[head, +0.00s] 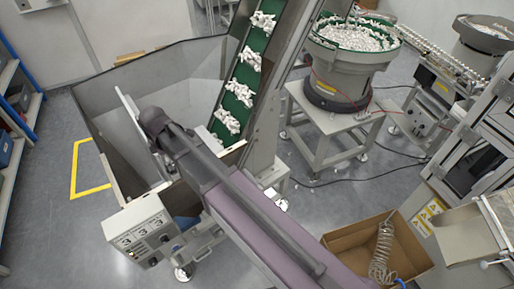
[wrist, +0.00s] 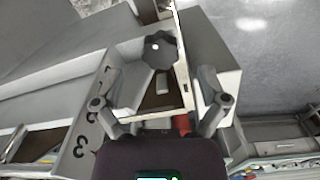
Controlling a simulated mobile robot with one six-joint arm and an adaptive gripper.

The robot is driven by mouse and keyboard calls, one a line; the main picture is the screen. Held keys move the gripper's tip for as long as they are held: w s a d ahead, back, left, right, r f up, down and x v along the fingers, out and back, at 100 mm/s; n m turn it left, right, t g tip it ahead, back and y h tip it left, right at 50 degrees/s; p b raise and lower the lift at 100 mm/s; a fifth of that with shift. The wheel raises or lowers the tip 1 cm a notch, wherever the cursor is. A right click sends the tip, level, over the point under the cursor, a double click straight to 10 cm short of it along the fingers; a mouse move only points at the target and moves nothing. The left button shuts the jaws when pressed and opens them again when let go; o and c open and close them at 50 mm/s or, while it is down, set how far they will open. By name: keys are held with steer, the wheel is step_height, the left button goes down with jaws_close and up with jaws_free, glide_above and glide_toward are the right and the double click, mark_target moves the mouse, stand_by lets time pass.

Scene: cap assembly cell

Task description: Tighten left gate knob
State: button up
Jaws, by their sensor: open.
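A dark lobed knob (wrist: 161,50) with a small pale centre shows in the wrist view, at the top of a light bracket beside a narrow upright metal edge. My gripper (wrist: 160,102) is open, its two fingers spread wide to the left and right below the knob in the picture. Nothing is between the fingertips, and the knob looks apart from them. In the head view my arm crosses the hopper, and I cannot make out the knob or the fingers there.
A grey hopper (head: 100,95) surrounds the work spot, with a green conveyor (head: 236,75) carrying white parts beside it. A control box (head: 139,232) stands at the hopper's front. An open cardboard box (head: 345,240) is at the lower right. Grey floor is clear at the left.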

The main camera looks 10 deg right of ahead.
steer(key=shift+r+p, duration=5.15)
steer(key=shift+r, duration=0.25)
steer(key=d+f+m+b, duration=0.3)
steer(key=d+m, duration=0.3)
steer(key=d, duration=0.3)
steer(key=s+d+f+m+b, duration=0.1)
steer(key=d+f+m+b, duration=0.3)
steer(key=d, duration=0.6)
steer(key=s+d+f+m+b, duration=0.1)
steer(key=d+f+m+b, duration=0.2)
steer(key=d+m, duration=0.5)
steer(key=shift+s+d+f+m, duration=0.15)
steer(key=shift+s+d+m, duration=0.15)
steer(key=shift+d, duration=0.9)
steer(key=shift+w, duration=0.1)
steer(key=a+r+n+p, duration=0.3)
steer(key=a+n, duration=0.2)
steer(key=a, duration=0.5)
steer(key=w+a+r+n+p, duration=0.1)
steer(key=a+r+n+p, duration=0.2)
steer(key=a, duration=0.6)
steer(key=w+a+r+n+p, duration=0.1)
steer(key=a+r+n+p, duration=0.2)
steer(key=a+n, duration=0.5)
steer(key=a+r, duration=0.1)
steer(key=a, duration=0.1)
steer(key=shift+w+a, duration=0.15)
steer(key=shift+a, duration=0.15)
